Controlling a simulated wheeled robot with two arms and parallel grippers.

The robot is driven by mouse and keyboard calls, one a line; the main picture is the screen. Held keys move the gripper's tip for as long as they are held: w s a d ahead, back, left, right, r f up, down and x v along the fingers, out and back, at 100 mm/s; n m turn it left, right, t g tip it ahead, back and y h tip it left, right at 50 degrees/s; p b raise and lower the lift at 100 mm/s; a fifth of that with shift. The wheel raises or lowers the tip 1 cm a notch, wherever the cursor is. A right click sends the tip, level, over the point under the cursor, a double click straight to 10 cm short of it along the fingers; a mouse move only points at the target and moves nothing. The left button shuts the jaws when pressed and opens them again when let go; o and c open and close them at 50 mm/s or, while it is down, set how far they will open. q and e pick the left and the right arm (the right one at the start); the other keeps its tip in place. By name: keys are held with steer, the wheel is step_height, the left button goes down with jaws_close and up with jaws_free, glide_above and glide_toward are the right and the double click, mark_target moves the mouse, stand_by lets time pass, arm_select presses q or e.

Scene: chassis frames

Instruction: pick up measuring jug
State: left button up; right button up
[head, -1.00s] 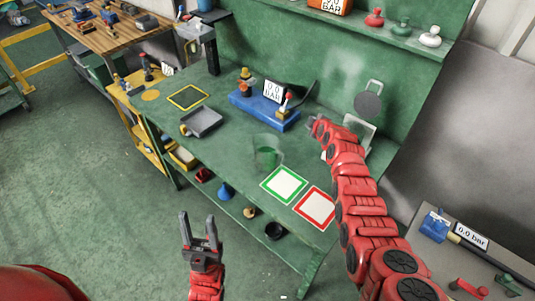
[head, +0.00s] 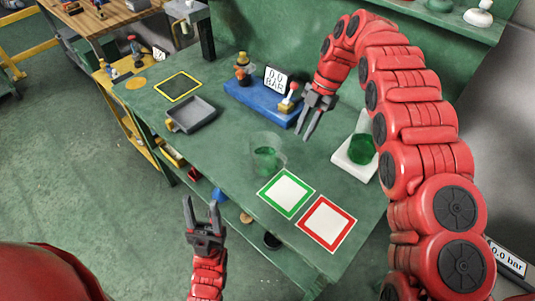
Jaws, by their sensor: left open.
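The measuring jug (head: 265,158) is a clear vessel with green contents, standing upright on the green workbench (head: 225,155) behind the green-bordered square. My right gripper (head: 303,136) hangs above the bench to the right of and beyond the jug, pointing down, its two fingers apart with nothing between them. It does not touch the jug. My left gripper (head: 202,202) is open and empty in front of the bench's near edge, to the left of and nearer than the jug.
A blue base with a gauge (head: 262,105) stands behind the jug. A grey tray (head: 190,116) is to the left. Green-bordered (head: 286,194) and red-bordered (head: 326,222) squares lie in front. A white device with a green item (head: 362,150) is at the right.

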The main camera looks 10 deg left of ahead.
steer(key=p, duration=0.4)
glide_above(284, 174)
steer(key=w+d, duration=0.2)
step_height(284, 174, down, 9)
steer(key=shift+s+a+f+p, duration=0.25)
steer(key=shift+f+p, duration=0.05)
steer(key=shift+f, duration=0.25)
steer(key=shift+a+f+p, duration=0.1)
steer(key=shift+f+p, duration=0.2)
steer(key=shift+f, duration=0.1)
steer(key=shift+a+f+p, duration=0.1)
steer(key=shift+f+p, duration=0.15)
steer(key=shift+p, duration=0.05)
steer(key=p+x, duration=0.1)
steer(key=x, duration=0.2)
steer(key=shift+p, duration=0.3)
steer(key=shift+f, duration=0.5)
jaws_close()
